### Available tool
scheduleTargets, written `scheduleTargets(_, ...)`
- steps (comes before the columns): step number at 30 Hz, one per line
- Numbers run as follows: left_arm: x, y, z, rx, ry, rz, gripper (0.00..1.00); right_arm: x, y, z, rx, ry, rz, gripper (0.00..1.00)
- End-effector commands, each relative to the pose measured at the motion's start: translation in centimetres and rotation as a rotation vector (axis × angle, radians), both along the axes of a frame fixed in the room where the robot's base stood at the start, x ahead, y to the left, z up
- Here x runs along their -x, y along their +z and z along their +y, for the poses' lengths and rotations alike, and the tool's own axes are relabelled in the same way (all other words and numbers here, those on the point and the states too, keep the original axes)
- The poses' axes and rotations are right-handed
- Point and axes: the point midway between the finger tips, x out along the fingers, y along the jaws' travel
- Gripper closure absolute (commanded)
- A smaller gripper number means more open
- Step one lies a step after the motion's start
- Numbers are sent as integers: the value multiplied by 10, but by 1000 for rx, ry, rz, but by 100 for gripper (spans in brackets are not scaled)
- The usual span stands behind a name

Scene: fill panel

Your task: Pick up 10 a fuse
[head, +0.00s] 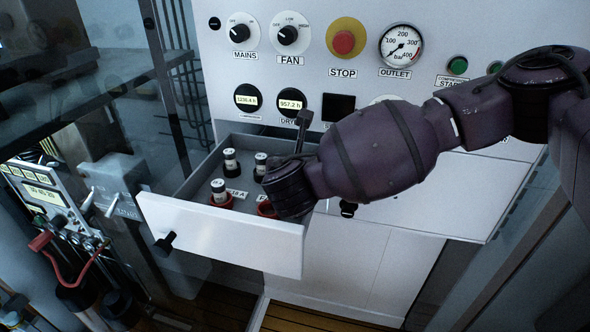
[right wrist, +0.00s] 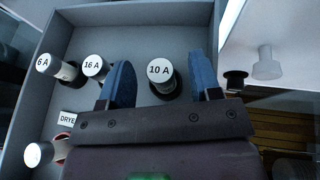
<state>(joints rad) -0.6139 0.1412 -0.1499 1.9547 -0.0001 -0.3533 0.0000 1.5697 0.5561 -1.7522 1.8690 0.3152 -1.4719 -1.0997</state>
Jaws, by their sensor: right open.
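The 10 A fuse (right wrist: 160,72), with a white labelled top and dark lower part, stands in the drawer in the right wrist view. My right gripper (right wrist: 160,66) is open, its two blue fingers on either side of this fuse in the picture. My left gripper is not in view.
In the right wrist view a 6 A fuse (right wrist: 45,63) and a 16 A fuse (right wrist: 94,66) stand left of the fingers. Another white-topped fuse (right wrist: 38,154) is lower left. The drawer's grey wall (right wrist: 208,20) is close to the right finger.

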Motion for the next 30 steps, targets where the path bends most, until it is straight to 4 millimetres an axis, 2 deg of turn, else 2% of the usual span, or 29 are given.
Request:
scheduleTargets(9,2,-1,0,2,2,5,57,-4,-2,0,0,1,0,42)
scheduleTargets(20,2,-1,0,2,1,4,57,-4,-2,0,0,0,0,96)
scheduleTargets(30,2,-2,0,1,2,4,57,-5,5,0,-1,0,-1,97)
